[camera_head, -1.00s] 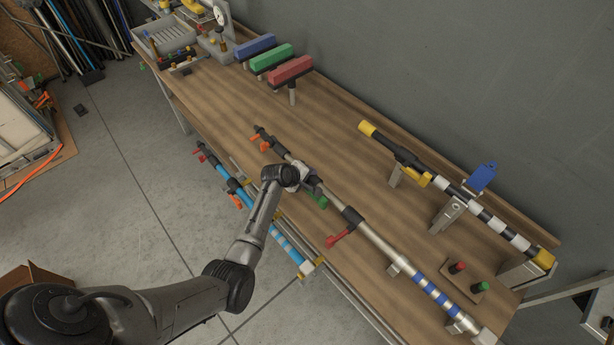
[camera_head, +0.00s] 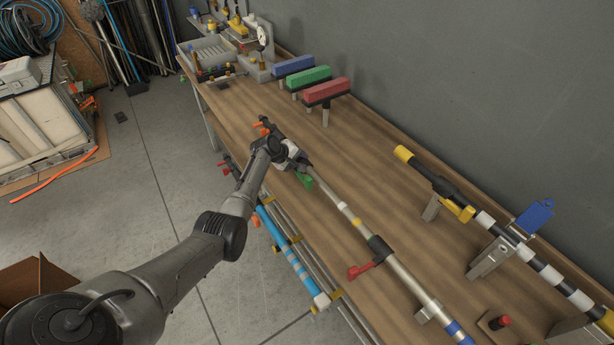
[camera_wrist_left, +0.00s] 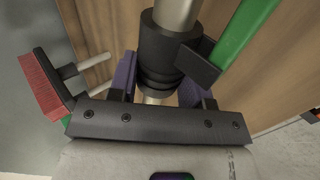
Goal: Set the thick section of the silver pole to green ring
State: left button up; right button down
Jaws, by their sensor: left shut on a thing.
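The silver pole (camera_head: 408,281) lies along the bench, with blue rings (camera_head: 455,330) on its near part. A black collar with a red lever (camera_head: 364,270) sits midway along it. Farther up, a yellow ring (camera_head: 357,222) and a white ring (camera_head: 342,206) show on the bare pole. My left gripper (camera_head: 287,152) is shut on the pole at the black collar with the green lever (camera_head: 304,181). In the left wrist view, the finger pads flank this collar (camera_wrist_left: 168,48) and the green lever (camera_wrist_left: 244,38) sticks out to the right. An orange lever (camera_head: 260,125) shows beyond my gripper.
A black-and-white pole (camera_head: 525,252) with yellow ends rests on brackets at the back right. Red (camera_head: 327,91), green (camera_head: 309,77) and blue (camera_head: 293,65) blocks stand on posts at the back. A blue pole (camera_head: 292,257) runs along the bench front. Bench middle is clear.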

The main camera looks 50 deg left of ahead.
pick_arm(q)
jog(key=shift+w+a+b, duration=0.1)
jog(key=shift+a+b, duration=0.25)
jog(key=shift+a, duration=0.45)
jog(key=o, duration=1.3)
jog(key=shift+s+r, duration=0.2)
jog(key=shift+r, duration=0.05)
jog(key=p+v, duration=0.3)
jog(key=v, duration=1)
jog(key=shift+p, duration=0.3)
